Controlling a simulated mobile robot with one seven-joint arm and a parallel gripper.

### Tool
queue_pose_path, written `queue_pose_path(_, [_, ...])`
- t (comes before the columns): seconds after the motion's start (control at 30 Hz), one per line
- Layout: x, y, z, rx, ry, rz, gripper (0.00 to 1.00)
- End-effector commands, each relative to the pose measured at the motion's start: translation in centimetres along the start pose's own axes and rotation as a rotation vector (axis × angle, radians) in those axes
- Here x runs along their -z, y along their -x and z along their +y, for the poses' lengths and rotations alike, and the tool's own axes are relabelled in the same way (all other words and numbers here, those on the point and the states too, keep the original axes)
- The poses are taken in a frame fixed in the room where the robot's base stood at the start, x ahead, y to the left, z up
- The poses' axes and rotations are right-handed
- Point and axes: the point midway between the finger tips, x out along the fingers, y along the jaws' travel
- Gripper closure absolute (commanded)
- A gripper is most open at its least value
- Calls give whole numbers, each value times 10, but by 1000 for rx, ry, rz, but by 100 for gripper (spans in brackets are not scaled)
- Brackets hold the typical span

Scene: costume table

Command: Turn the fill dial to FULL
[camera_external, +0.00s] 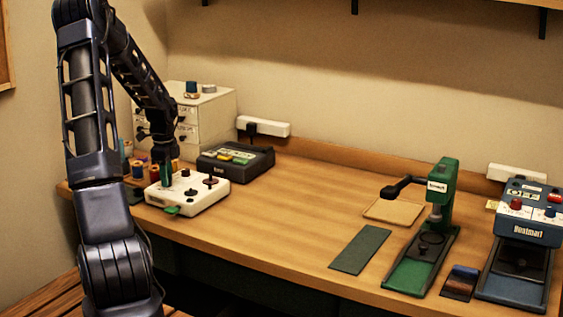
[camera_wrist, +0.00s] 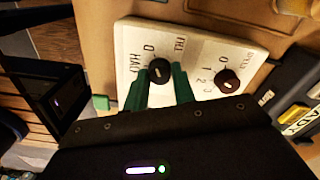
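A white control box (camera_external: 187,193) stands on the table's left part. In the wrist view its white panel (camera_wrist: 190,40) carries two round knobs. The black fill dial (camera_wrist: 160,71) has the labels 0, HALF and FILL around it; its white mark is too small to read. My gripper (camera_wrist: 161,80) has green fingers on either side of this dial, very close to it. I cannot tell whether they press on it. In the external view my gripper (camera_external: 166,176) reaches down to the box's left part. The FULL label is not visible; the left finger covers part of the panel.
A dark red speed knob (camera_wrist: 228,81) sits right of the fill dial. A dark device (camera_external: 236,160) stands behind the box, with spools (camera_external: 150,172) and white drawers (camera_external: 212,115) nearby. The middle of the table is clear.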

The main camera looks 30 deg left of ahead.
Motion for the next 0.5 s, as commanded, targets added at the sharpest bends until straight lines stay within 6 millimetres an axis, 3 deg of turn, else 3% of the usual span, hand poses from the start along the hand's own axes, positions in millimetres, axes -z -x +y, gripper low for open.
queue_pose_path(0.5, [1, 0, 0, 1, 99, -1, 97])
